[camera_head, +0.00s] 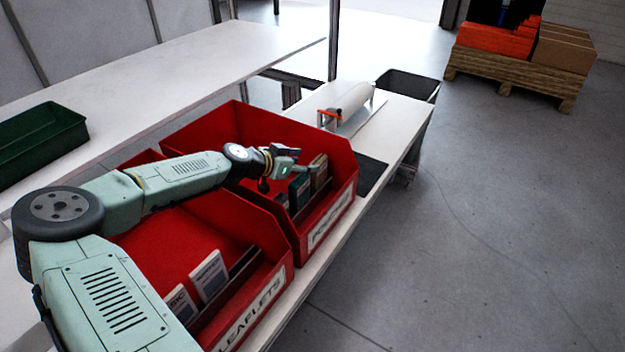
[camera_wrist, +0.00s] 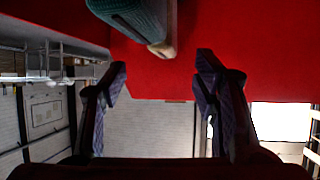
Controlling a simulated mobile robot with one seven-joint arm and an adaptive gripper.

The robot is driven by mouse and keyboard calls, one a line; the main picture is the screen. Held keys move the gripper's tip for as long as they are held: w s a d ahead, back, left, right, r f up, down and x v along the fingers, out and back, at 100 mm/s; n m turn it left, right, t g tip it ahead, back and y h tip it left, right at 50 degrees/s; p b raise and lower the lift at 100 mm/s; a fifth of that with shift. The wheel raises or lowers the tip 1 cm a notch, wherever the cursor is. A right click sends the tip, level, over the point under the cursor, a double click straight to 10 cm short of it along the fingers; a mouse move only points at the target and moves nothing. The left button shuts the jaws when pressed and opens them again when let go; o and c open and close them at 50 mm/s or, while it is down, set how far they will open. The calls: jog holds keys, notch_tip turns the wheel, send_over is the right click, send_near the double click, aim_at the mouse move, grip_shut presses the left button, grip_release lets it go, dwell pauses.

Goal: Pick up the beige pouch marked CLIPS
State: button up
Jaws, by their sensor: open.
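A beige-brown pouch (camera_head: 320,171) stands in the far red bin, near its front wall. No CLIPS marking can be read on it. A dark green pouch (camera_head: 299,190) stands beside it, nearer the camera. My gripper (camera_head: 304,163) is over this bin, close to the pouches. In the wrist view my gripper (camera_wrist: 162,72) is open, with nothing between its fingers. There the teal pouch (camera_wrist: 135,14) and a narrow beige edge (camera_wrist: 168,44), probably the beige pouch, lie beyond the fingertips at the top. Most of the beige one is hidden.
A nearer red bin marked LEAFLETS (camera_head: 258,308) holds white packets (camera_head: 209,276). A roll (camera_head: 357,99) lies on the white table beyond. A green tray (camera_head: 40,138) is on the left bench.

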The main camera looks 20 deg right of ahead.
aim_at(316, 162)
jog(key=p+x, duration=0.1)
jog(key=x, duration=0.5)
jog(key=shift+w+a, duration=0.1)
jog(key=shift+c, duration=0.5)
grip_shut()
